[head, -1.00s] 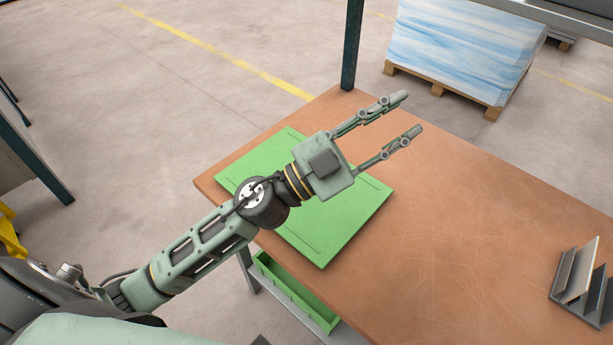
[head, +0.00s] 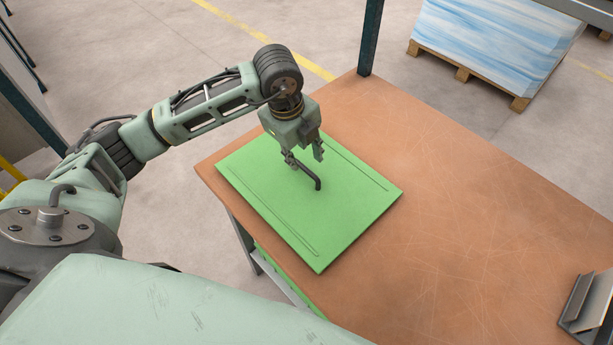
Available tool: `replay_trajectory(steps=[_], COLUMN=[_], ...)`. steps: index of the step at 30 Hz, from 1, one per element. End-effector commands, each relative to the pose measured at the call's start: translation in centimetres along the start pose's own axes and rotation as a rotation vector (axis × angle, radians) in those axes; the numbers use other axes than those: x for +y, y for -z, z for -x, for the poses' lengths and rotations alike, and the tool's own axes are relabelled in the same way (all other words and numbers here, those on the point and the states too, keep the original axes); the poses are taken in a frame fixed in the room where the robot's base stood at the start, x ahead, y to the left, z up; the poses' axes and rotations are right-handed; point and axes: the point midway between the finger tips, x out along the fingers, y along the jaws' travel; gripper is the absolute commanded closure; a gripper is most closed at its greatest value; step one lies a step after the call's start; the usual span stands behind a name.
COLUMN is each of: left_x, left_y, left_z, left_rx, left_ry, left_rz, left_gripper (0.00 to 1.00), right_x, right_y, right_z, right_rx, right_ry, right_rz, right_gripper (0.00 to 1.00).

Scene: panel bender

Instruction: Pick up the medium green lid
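The green lid (head: 262,198) is a flat rectangular panel with a thin groove along two sides. It lies on the brown tabletop near its left corner. A dark curved bar, apparently its handle (head: 316,182), stands out near the middle of the lid. My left gripper (head: 304,158) points down over the lid's middle, with its fingers apart at the handle's upper end. The gripper hides part of the handle, and I cannot tell whether the fingers touch it. My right gripper is out of view.
The brown table (head: 450,230) is clear right of the lid. A grey metal bracket (head: 588,305) stands at the right edge. A dark post (head: 370,40) rises at the table's far corner. A wrapped pallet stack (head: 490,40) stands on the floor behind.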

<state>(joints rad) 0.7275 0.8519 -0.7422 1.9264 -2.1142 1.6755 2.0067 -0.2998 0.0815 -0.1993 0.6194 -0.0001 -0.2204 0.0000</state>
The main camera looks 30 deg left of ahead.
Motion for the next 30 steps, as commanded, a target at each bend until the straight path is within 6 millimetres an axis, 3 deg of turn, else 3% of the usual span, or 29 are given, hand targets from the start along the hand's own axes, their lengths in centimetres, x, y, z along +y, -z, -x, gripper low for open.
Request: replay_trajectory(steps=[7, 12, 20, 30], left_x=[0.1, 0.1, 0.1, 0.1], left_y=[0.3, 0.3, 0.3, 0.3], left_z=[-3.0, -5.3, -5.8, -5.7], left_rx=[0.005, 0.004, 0.004, 0.004], left_ry=[-0.003, 0.002, 0.003, 0.003], left_rz=[-0.001, -0.002, -0.003, -0.003], left_gripper=[0.69, 0.69, 0.69, 0.97], right_x=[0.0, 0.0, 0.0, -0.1], right_y=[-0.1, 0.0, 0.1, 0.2], right_z=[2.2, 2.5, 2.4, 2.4], right_rx=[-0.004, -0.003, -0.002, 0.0], right_ry=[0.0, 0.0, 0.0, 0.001], right_rz=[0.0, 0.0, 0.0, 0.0], right_gripper=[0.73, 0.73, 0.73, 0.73])
